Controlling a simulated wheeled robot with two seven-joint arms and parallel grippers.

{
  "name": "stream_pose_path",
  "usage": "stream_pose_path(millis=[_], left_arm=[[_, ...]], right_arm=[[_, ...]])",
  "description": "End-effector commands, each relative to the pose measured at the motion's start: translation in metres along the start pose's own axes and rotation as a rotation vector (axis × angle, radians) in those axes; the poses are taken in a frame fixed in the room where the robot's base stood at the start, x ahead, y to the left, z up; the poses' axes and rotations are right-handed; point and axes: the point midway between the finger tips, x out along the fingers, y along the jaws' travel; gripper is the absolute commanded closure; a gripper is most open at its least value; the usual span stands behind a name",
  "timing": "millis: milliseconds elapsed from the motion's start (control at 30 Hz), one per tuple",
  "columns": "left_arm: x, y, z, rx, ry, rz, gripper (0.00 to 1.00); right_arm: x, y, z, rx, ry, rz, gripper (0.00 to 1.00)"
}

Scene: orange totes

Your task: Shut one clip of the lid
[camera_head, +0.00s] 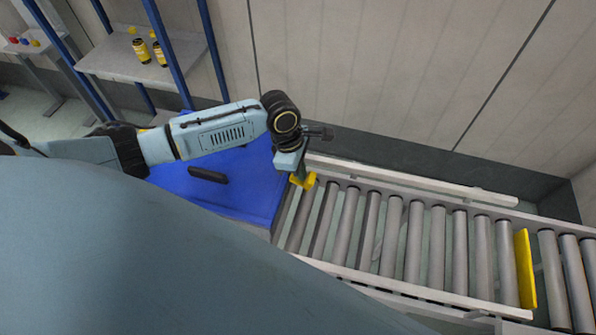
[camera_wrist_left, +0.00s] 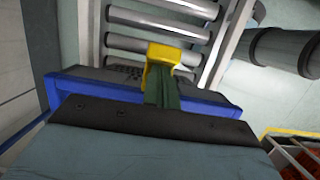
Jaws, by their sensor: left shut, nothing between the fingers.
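My right gripper is not in view.
A roller conveyor (camera_head: 393,232) with pale side rails runs right from the blue surface. A yellow plate (camera_head: 525,268) stands across it. A shelf (camera_head: 148,62) with small bottles is at the back left. Something orange (camera_wrist_left: 300,155) shows lower right in the wrist view.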

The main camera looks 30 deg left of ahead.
Motion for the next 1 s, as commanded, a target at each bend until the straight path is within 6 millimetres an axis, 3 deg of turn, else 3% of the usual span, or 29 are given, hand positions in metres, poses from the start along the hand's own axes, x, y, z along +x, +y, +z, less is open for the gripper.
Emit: stream_pose_path(millis=[1000], left_arm=[[0.016, 0.000, 0.003, -0.001, 0.000, 0.000, 1.00]], right_arm=[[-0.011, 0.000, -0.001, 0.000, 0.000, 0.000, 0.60]])
